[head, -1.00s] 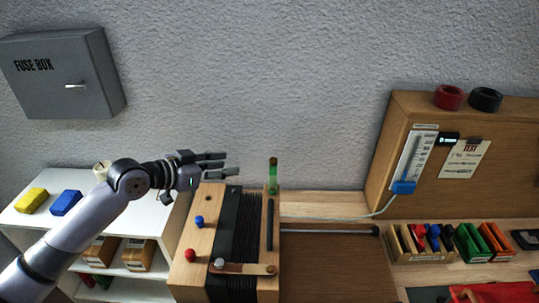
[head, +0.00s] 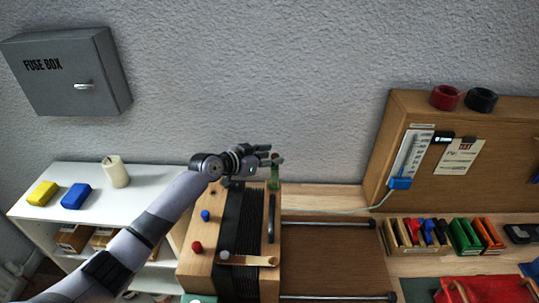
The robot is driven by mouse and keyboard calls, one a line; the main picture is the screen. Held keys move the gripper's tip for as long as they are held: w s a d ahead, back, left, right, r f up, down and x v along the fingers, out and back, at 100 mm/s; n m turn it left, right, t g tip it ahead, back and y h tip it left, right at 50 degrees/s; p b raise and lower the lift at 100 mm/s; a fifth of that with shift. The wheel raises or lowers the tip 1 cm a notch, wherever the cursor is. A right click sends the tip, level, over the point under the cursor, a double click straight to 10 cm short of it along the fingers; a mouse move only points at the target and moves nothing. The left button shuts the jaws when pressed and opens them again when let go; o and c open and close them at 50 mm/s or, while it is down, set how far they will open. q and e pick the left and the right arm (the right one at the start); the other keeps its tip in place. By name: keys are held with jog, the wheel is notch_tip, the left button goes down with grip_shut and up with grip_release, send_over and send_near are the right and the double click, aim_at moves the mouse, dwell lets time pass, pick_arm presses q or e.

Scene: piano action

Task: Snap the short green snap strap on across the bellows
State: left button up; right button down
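The short green snap strap (head: 275,181) stands up from the far right end of the wooden bellows box. My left gripper (head: 272,158) is at the strap's upper end, with its fingers close around or beside it; I cannot tell whether they touch it. The black pleated bellows (head: 251,222) lies between the box's two wooden ends. A tan strap (head: 247,260) lies across the near part of the bellows, with a light stud at its left end. My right gripper is not in view.
Red (head: 196,247) and blue (head: 206,216) knobs stand on the box's left part. A white shelf (head: 142,184) stands at left with a candle (head: 115,171). A brown board with metal rails (head: 330,223) lies right of the box. Sorting bins (head: 415,237) stand further right.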

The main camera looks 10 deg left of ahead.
pick_arm(q)
jog(key=shift+c, duration=0.4)
grip_shut()
dwell(0.5)
